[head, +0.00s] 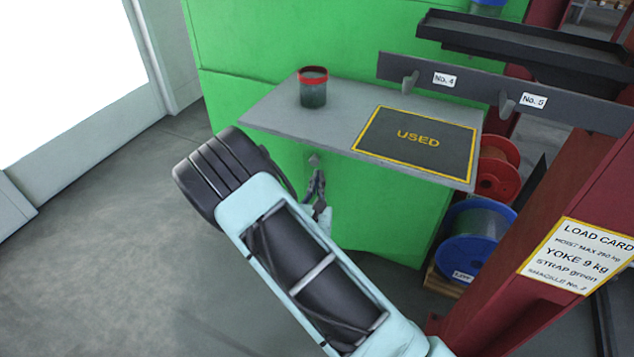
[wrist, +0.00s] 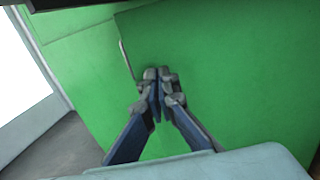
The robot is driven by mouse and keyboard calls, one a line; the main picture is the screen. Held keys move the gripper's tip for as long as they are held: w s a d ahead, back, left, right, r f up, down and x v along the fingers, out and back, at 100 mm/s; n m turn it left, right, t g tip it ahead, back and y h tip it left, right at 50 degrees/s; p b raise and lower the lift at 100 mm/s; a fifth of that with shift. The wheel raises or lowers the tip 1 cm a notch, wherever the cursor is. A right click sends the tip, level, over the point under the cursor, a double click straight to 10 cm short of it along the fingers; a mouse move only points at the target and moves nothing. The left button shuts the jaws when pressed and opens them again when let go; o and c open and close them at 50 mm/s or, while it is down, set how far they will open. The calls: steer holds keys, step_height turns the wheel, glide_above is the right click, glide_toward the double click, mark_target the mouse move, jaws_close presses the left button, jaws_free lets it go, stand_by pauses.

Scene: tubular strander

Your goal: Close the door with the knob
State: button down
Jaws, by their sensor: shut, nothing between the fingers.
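A green door panel (wrist: 230,75) fills much of the wrist view, with a pale edge along its upper left. Its green face also shows under the grey shelf in the head view (head: 385,215). A small grey knob-like piece (head: 314,160) shows just under the shelf's front edge, directly above my gripper (head: 318,185). In the wrist view my gripper (wrist: 158,76) has its fingertips together in front of the green face, near the pale edge, with nothing held. No knob shows clearly there; the fingers may hide it. I cannot tell whether the fingertips touch the panel.
A grey shelf (head: 270,112) juts out above my gripper, bearing a red-rimmed cup (head: 313,90) and a "USED" mat (head: 418,141). A red post (head: 560,220) and cable reels (head: 470,240) stand at right. Open grey floor (head: 100,250) lies at left.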

mark_target(322, 155)
steer(key=w+b, duration=0.2)
steer(key=w, duration=0.8)
steer(key=shift+w+d+b, duration=0.1)
steer(key=shift+w+b, duration=0.05)
steer(key=shift+b, duration=0.25)
